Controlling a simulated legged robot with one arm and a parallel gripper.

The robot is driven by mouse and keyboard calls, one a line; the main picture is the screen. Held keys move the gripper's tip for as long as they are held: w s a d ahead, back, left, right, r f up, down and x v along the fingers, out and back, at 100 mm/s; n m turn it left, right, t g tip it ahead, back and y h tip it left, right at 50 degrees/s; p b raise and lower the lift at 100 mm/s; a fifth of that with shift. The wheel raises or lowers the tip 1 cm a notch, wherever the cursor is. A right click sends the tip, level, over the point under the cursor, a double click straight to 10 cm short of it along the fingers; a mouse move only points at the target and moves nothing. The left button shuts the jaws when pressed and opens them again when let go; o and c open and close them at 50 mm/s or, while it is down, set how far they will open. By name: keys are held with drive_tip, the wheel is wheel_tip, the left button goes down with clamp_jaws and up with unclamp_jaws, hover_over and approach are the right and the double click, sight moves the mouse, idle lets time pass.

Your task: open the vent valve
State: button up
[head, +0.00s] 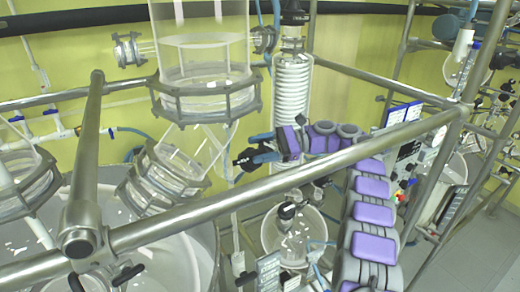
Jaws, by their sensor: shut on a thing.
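My gripper (257,152) is at the middle of the head view, at the end of my purple and grey arm, which comes up from the lower right and bends left. It is shut on the vent valve (241,162), a small dark fitting beside the glass piping. The jaws cover most of the valve, so the angle of its handle cannot be made out.
A metal frame rail (290,184) crosses in front, near my arm. A large glass cylinder (202,60) and a tilted glass joint (163,177) stand left of my gripper. A white coil condenser (292,85) rises behind it. A round glass flask (290,235) hangs below.

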drive_tip(key=o, duration=0.7)
drive_tip(key=shift+r, duration=0.1)
drive_tip(key=shift+o, duration=1.3)
drive_tip(key=shift+w+d, duration=0.1)
drive_tip(key=shift+w, duration=0.15)
drive_tip(key=shift+s, duration=0.15)
drive_tip(key=shift+s+m, duration=0.1)
drive_tip(key=shift+m, duration=0.3)
drive_tip(key=shift+t+y, duration=0.3)
